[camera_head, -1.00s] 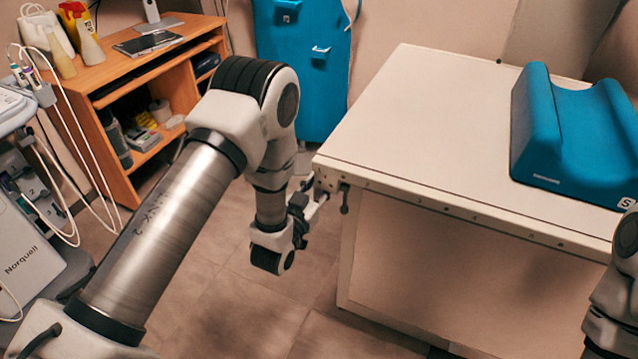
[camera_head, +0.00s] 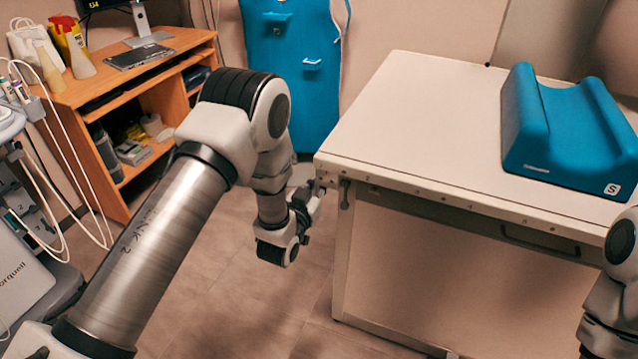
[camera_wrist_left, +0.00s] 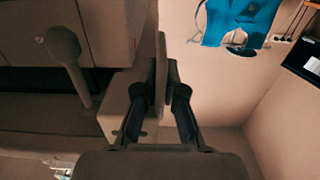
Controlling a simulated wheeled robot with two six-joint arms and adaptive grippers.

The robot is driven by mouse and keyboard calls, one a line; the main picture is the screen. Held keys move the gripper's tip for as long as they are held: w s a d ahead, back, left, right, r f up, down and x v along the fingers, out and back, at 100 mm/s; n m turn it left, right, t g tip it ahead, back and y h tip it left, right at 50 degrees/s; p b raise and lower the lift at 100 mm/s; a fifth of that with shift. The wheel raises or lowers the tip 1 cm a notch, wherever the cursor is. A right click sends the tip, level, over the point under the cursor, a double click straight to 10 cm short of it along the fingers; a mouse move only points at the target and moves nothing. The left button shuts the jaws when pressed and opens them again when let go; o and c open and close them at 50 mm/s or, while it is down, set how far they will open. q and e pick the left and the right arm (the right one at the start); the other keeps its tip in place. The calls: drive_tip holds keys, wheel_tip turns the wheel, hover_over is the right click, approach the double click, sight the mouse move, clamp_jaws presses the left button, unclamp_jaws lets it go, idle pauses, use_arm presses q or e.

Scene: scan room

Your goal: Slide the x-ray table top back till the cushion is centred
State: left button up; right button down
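The x-ray table top (camera_head: 430,130) is a pale flat slab with a row of small holes along its front edge. A blue cushion (camera_head: 565,155) with a hollowed top lies on it, toward the right. My left gripper (camera_head: 318,193) is at the near left corner of the top. In the left wrist view, its fingers (camera_wrist_left: 160,85) sit close on both sides of a thin pale edge of the top, and they look shut on it. The exact contact is dark there. My right arm (camera_head: 612,290) shows at the right edge; its gripper is out of view.
The table base (camera_head: 460,275) stands under the top, with a dark handle (camera_head: 545,243) on its front. A wooden desk (camera_head: 150,75) and a medical cart (camera_head: 25,260) are at the left. A blue apron (camera_head: 293,75) hangs behind. Floor is clear near my left gripper.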

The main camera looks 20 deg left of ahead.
use_arm(q)
drive_tip(key=o, duration=0.4)
drive_tip(key=shift+s, duration=0.15)
drive_tip(key=s, duration=1.1)
drive_tip(key=shift+s+a, duration=0.2)
drive_tip(key=shift+s, duration=0.2)
